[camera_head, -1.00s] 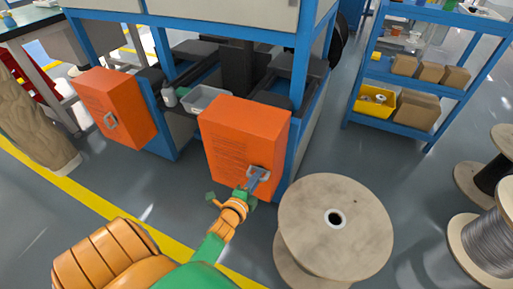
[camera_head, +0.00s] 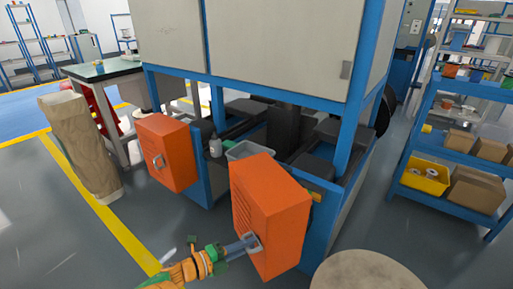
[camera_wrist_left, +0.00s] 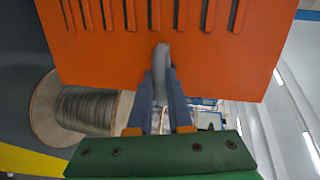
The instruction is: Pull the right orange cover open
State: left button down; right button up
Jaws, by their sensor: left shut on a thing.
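The right orange cover (camera_head: 282,215) is a box-shaped door at the front corner of the blue-framed machine. It stands at an angle to the frame, with its slotted face turned to the left. Its grey handle (camera_head: 254,242) is low on that face. My left gripper (camera_head: 246,244) is shut on the handle. In the left wrist view, the two fingers (camera_wrist_left: 161,98) close around the handle (camera_wrist_left: 162,62), with the orange slotted face (camera_wrist_left: 110,50) just behind it. My right gripper is not in view.
A second orange cover (camera_head: 167,152) sits on the machine to the left. A wooden cable spool (camera_head: 365,272) stands close at the lower right. A blue shelf (camera_head: 435,190) with boxes is at the right. The floor left of my arm is clear.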

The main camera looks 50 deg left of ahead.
pick_arm(q)
jog(key=c, duration=0.8)
grip_release()
jog(key=shift+c, duration=0.2)
jog(key=d+p+v, duration=0.1)
jog(key=v, duration=0.6)
jog(key=shift+a, duration=0.5)
jog(key=shift+s, duration=0.1)
jog(key=shift+c, duration=0.2)
